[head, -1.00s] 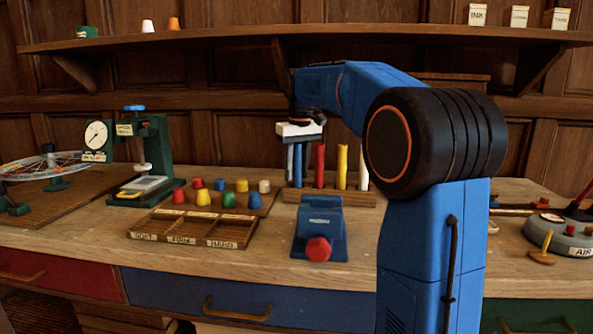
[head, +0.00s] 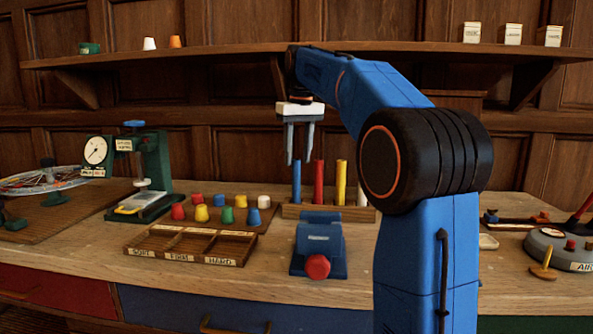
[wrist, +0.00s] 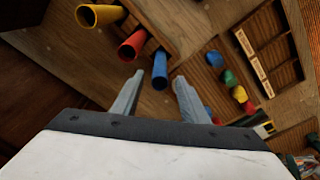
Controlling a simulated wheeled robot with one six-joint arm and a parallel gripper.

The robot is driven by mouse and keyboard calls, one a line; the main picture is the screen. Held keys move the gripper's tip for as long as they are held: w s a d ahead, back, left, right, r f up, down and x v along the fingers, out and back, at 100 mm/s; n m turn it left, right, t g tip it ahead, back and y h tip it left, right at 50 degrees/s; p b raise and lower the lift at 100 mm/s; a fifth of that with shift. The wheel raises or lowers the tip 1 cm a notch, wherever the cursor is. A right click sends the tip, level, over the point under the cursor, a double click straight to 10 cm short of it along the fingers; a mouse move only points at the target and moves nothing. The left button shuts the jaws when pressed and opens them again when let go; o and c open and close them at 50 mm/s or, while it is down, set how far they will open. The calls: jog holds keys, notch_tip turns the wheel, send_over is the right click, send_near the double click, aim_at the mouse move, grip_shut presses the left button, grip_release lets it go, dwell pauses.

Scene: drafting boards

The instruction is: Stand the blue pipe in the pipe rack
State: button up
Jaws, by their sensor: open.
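The blue pipe (head: 297,182) stands upright at the left end of the wooden pipe rack (head: 330,212), beside a red pipe (head: 319,182) and a yellow pipe (head: 341,182). In the wrist view the blue pipe (wrist: 160,72) shows its open end, a little beyond my fingertips. A white pipe (head: 362,194) at the rack's right is mostly hidden by my arm.
A blue clamp-like device with a red knob (head: 317,266) stands in front of the rack. A compartment tray (head: 190,246) and several coloured pegs (head: 228,215) lie to its left. A green gauge stand (head: 150,165) is further left. A shelf (head: 300,52) spans the wall above.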

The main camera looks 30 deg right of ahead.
jog(key=shift+s+r, duration=0.1)
jog(key=shift+r, duration=0.95)
